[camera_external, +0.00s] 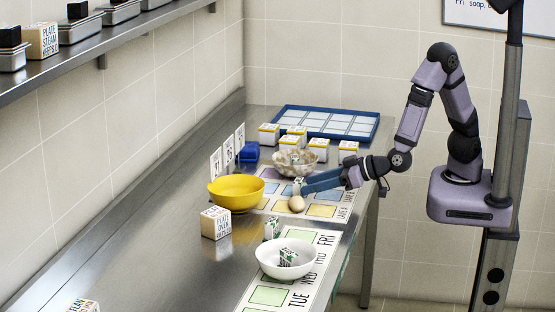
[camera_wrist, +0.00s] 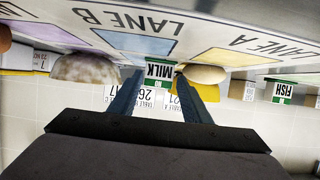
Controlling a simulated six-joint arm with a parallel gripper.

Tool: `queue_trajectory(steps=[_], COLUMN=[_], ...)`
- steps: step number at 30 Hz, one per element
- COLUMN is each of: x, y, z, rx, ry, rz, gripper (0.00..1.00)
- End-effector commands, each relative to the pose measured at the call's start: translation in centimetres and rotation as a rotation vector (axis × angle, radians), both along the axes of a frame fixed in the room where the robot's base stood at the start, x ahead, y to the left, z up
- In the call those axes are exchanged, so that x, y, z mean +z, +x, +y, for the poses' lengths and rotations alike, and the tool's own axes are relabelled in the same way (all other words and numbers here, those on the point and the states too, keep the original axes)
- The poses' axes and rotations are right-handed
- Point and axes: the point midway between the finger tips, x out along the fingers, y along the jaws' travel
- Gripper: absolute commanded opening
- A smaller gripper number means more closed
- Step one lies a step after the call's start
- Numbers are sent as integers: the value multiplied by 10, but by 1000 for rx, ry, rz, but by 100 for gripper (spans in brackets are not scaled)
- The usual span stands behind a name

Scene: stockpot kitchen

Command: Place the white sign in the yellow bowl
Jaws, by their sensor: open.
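A small white sign (camera_external: 297,183) with a green band stands by my fingertips. In the wrist view, which is upside down, the sign (camera_wrist: 161,71) reads MILK and lies between the two finger tips. My gripper (camera_external: 305,186) is open, its blue fingers reaching left over the coloured mat; in the wrist view its fingers (camera_wrist: 157,88) show a gap on each side of the sign. The yellow bowl (camera_external: 236,193) stands left of my gripper and looks empty from here. Part of it seems to show behind the egg in the wrist view.
An egg (camera_external: 297,203) lies just in front of my fingertips. A speckled bowl (camera_external: 295,161) stands behind. Another small sign (camera_external: 271,228) and a white bowl (camera_external: 285,259) holding a similar sign are nearer. A printed box (camera_external: 216,223) stands by the yellow bowl. Several yellow-white boxes and a blue tray (camera_external: 325,122) lie behind.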

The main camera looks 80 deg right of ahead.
Motion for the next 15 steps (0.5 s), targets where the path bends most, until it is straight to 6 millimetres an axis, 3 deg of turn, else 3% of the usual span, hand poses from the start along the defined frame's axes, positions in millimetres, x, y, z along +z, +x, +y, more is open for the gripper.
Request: queue_trajectory(steps=[9,15], x=[-11,-15], y=[36,47], z=[-2,-2], rx=[-4,-1], ry=[-1,0], rz=[1,0], gripper=[44,44])
